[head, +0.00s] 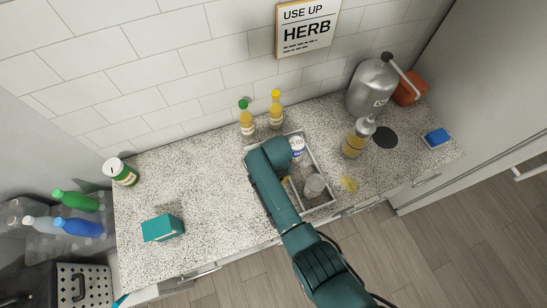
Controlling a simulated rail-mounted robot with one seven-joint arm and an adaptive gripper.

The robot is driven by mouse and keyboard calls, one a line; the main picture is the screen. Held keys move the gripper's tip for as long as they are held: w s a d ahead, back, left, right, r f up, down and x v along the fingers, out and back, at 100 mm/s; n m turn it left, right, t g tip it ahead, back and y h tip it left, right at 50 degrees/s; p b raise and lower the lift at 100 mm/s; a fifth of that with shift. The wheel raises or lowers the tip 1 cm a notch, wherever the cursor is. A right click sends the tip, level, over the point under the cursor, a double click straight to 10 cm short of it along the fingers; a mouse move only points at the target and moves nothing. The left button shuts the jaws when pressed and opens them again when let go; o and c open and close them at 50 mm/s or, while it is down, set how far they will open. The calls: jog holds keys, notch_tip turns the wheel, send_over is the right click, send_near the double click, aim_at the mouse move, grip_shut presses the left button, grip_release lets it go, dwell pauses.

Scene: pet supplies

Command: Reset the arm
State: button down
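My teal arm (287,215) reaches up from the bottom right over the speckled counter. Its far end bends down over the left part of a shallow tray (326,168). My gripper is hidden beneath or behind the arm, so its fingers and anything in them cannot be seen. In the tray, a white labelled can (297,147) stands at the back and a greyish cup or tin (314,185) stands at the front. A small yellow item (288,188) shows beside the arm, partly covered.
Two bottles (247,119) (276,110) stand behind the tray. Right are a glass dispenser (356,140), steel canister (372,88), dark disc (384,137) and blue sponge (436,138). Left are a teal box (162,229) and green can (120,172). The counter (205,180) between is clear.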

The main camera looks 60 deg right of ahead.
notch_tip(320, 180, up, 10)
jog(key=shift+w, duration=0.1)
jog(key=w+a+r+n+t+p, duration=0.25)
jog(key=w+a+r, duration=0.35)
jog(key=r, duration=0.4)
jog(key=w+a+r+n+t+h+p, duration=0.1)
jog(key=w+a+r+t+p, duration=0.4)
jog(key=r, duration=0.6)
jog(key=w+a+r+n+t+p, duration=0.25)
jog(key=w+a+r, duration=0.4)
jog(key=r, duration=0.35)
jog(key=s+a+r+t, duration=0.1)
jog(key=s+r+t, duration=0.2)
jog(key=r, duration=0.7)
jog(key=s+a+r+n+t, duration=0.1)
jog(key=s+r+t, duration=0.3)
jog(key=r, duration=0.6)
jog(key=s+a+r+t, duration=0.3)
jog(key=s+r+t, duration=0.1)
jog(key=r, duration=0.7)
jog(key=shift+a+n+t+y, duration=0.15)
jog(key=shift+n+t+y, duration=0.15)
jog(key=shift+t, duration=0.3)
